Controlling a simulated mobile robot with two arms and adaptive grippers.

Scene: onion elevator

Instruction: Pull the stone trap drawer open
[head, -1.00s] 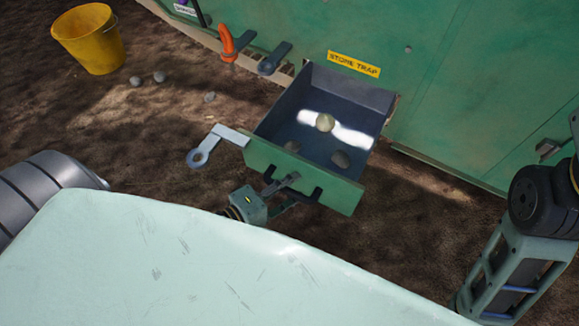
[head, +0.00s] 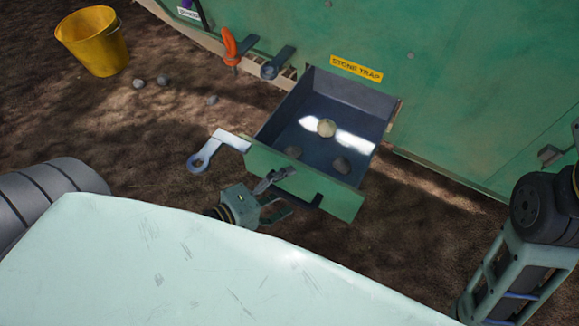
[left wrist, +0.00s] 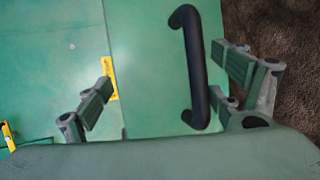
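The stone trap drawer (head: 346,201) stands pulled out from the green machine wall, below the yellow STONE TRAP label (head: 356,69). A pale round stone (head: 326,127) and two darker stones (head: 341,165) lie inside. The drawer's black bar handle (left wrist: 190,65) shows whole in the left wrist view; in the head view my gripper partly covers it. My left gripper (head: 278,194) is at the drawer front. Its fingers are spread in the left wrist view (left wrist: 163,72), with the handle between them, nearer the right finger. I see no grip on it. My right gripper is out of view.
An orange handle (head: 231,48) and a grey lever (head: 278,61) are on the wall. A yellow bucket (head: 92,42) and small stones (head: 163,80) are on the soil, upper left.

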